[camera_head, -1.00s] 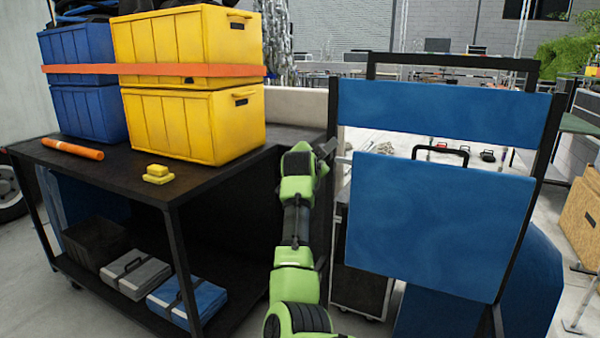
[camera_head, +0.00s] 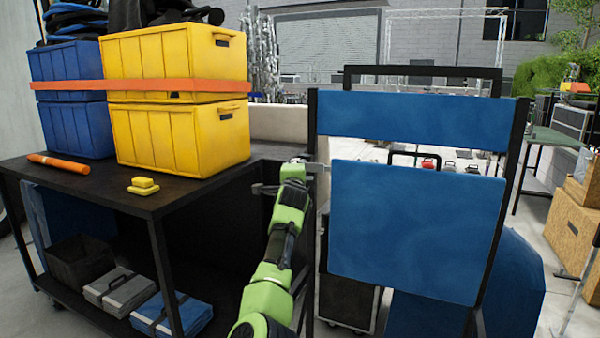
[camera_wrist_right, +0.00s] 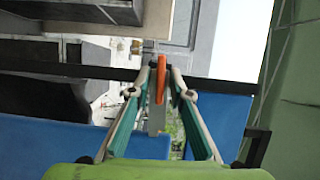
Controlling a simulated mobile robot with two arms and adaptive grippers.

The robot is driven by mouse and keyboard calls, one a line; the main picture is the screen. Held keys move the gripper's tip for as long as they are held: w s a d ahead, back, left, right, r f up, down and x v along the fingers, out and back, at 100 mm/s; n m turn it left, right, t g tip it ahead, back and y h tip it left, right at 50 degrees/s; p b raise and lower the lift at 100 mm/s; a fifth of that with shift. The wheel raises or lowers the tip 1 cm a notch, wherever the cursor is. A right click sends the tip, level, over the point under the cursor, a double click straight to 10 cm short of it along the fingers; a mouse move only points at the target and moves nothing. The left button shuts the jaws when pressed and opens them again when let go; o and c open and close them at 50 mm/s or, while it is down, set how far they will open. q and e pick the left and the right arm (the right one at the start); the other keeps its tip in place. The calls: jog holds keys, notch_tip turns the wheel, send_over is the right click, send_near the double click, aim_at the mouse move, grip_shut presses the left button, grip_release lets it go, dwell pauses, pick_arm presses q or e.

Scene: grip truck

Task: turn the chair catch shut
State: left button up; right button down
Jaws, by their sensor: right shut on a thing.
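The chair has a blue back panel (camera_head: 415,122) and a larger blue panel (camera_head: 415,235) below it, on a black frame. In the right wrist view, the orange catch lever (camera_wrist_right: 161,80) stands at the black frame bar (camera_wrist_right: 60,66). My right gripper (camera_wrist_right: 161,70) has its two fingertips closed around the lever from both sides. A grey plate (camera_wrist_right: 156,118) shows below the lever. In the head view, my green right arm reaches the chair's left edge, and the lever cannot be made out there. My left gripper is out of view.
A black cart (camera_head: 110,197) stands left of my arm with yellow crates (camera_head: 180,135), blue crates (camera_head: 72,130), a yellow block (camera_head: 143,186) and an orange tube (camera_head: 58,163). Cardboard boxes (camera_head: 575,220) stand at the right. My arm is in the narrow gap between cart and chair.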

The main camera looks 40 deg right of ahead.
jog(key=shift+r+m, duration=0.3)
dwell(0.4)
jog(key=c, duration=2.2)
grip_release()
jog(key=shift+f, duration=0.1)
jog(key=shift+w+d+f, duration=0.1)
jog(key=shift+d+f, duration=0.05)
jog(key=shift+f, duration=0.05)
jog(key=v, duration=1.2)
jog(key=shift+f, duration=0.1)
